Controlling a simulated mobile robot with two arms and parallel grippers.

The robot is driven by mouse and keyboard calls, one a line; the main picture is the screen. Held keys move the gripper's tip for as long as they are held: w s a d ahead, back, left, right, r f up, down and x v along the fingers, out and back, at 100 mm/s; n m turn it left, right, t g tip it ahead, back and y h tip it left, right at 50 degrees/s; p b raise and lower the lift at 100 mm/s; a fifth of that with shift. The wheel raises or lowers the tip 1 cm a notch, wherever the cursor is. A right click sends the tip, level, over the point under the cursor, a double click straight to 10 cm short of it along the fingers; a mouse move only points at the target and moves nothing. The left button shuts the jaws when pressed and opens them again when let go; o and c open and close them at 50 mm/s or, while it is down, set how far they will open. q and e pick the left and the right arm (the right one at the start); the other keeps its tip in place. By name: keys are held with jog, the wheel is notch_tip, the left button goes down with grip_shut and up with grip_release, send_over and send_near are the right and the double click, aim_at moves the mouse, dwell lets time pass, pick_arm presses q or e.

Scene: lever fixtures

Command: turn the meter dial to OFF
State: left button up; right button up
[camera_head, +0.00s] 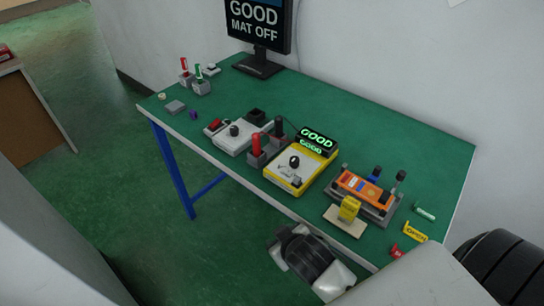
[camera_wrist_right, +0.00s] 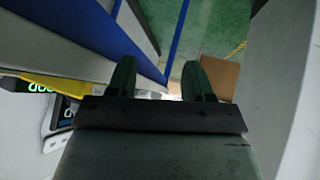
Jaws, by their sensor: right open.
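The yellow meter (camera_head: 283,181) lies near the front edge of the green table, with a black round dial (camera_head: 295,162) on its pale face and a small lit GOOD display (camera_head: 310,147) at its back. The dial's setting is too small to read. Part of the yellow casing (camera_wrist_right: 68,84) also shows at the left of the right wrist view. My right gripper (camera_wrist_right: 164,78) is open and empty, its two dark fingers apart. In the head view the right wrist is in front of and below the table's front edge, clear of the dial. My left gripper is not seen.
Red and black handles (camera_head: 257,146) stand directly left of the meter. A white box with a black knob (camera_head: 235,131) is further left. An orange unit (camera_head: 362,188) and a yellow block (camera_head: 349,208) are to the right.

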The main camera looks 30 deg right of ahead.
jog(key=w+a+r+n+t+y, duration=0.2)
jog(key=w+a+r+n+t, duration=0.15)
jog(key=w+r, duration=0.35)
jog(key=w+a+r+n+t+y, duration=0.2)
jog(key=w+r+t, duration=0.3)
jog(key=r, duration=0.3)
jog(key=w+a+r+n+y, duration=0.2)
jog(key=a+r+n+y, duration=0.45)
jog(key=n+y, duration=0.2)
jog(key=n+g+h, duration=1.2)
jog(key=g, duration=0.5)
send_over(295, 157)
notch_tip(295, 157, down, 2)
pick_arm(q)
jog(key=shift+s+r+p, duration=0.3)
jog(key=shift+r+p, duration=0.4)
jog(key=shift+p, duration=0.1)
pick_arm(e)
notch_tip(295, 157, down, 11)
jog(key=shift+r, duration=0.1)
jog(key=shift+c, duration=0.3)
